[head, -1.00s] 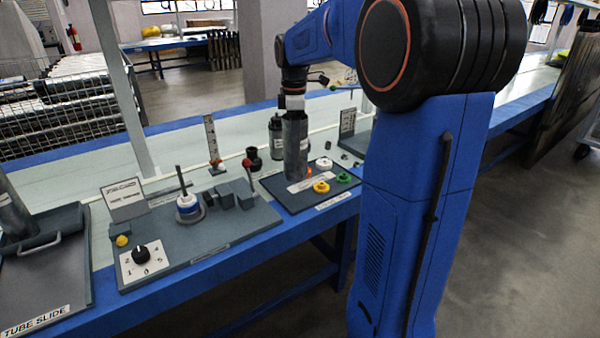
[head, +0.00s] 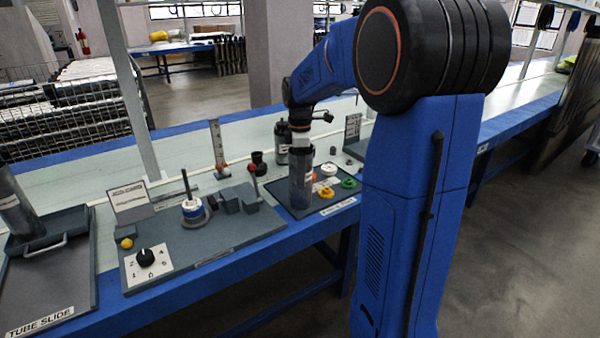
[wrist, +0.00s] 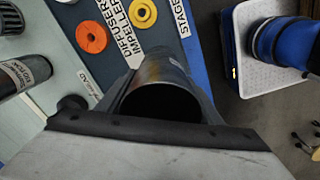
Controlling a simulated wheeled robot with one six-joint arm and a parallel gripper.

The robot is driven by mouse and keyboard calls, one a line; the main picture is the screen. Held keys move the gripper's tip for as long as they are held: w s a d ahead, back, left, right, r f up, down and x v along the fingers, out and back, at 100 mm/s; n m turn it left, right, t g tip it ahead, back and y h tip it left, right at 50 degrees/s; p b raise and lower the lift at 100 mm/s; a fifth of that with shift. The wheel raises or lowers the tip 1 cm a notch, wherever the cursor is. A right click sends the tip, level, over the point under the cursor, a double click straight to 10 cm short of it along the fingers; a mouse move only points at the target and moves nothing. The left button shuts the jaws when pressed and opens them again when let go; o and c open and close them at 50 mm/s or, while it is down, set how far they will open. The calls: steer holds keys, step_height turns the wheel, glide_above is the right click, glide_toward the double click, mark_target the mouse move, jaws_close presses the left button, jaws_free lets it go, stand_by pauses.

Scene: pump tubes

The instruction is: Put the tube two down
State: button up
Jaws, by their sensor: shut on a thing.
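My gripper (head: 301,146) is shut on a dark grey metal tube (head: 301,180) and holds it upright. In the head view the tube's lower end overlaps the front left part of the dark mat (head: 325,208); I cannot tell whether it touches. In the wrist view I look into the tube's open round end (wrist: 160,101) between the two fingers, near the bench edge. No number on the held tube is readable. Another grey tube (head: 14,208) leans on the tube slide tray (head: 62,290) at the far left.
The mat bears yellow, green, white and orange rings, with an orange ring (wrist: 91,37) near labels in the wrist view. A dark labelled canister (head: 282,141) stands behind. To the left is a grey board (head: 200,240) with a dial, a spindle and a red-knobbed lever.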

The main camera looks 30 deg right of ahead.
steer(key=shift+f, duration=0.1)
steer(key=o, duration=1.3)
step_height(320, 180, up, 12)
steer(key=s+a+m+t, duration=0.1)
steer(key=s+a+m, duration=0.2)
steer(key=s+a, duration=0.3)
steer(key=s+a+f+m+t, duration=0.1)
steer(key=s+a+f+m, duration=0.2)
steer(key=s, duration=0.4)
steer(key=s+a+f+m+t, duration=0.1)
steer(key=s+a+f+m, duration=0.1)
steer(key=s, duration=0.6)
steer(key=s+a+f+m+t, duration=0.1)
steer(key=s+a+f+m, duration=0.2)
steer(key=s+f, duration=0.3)
steer(key=shift+s+a+f+m+t, duration=0.15)
steer(key=shift+s+a+m+t, duration=0.2)
steer(key=shift+s+m, duration=0.6)
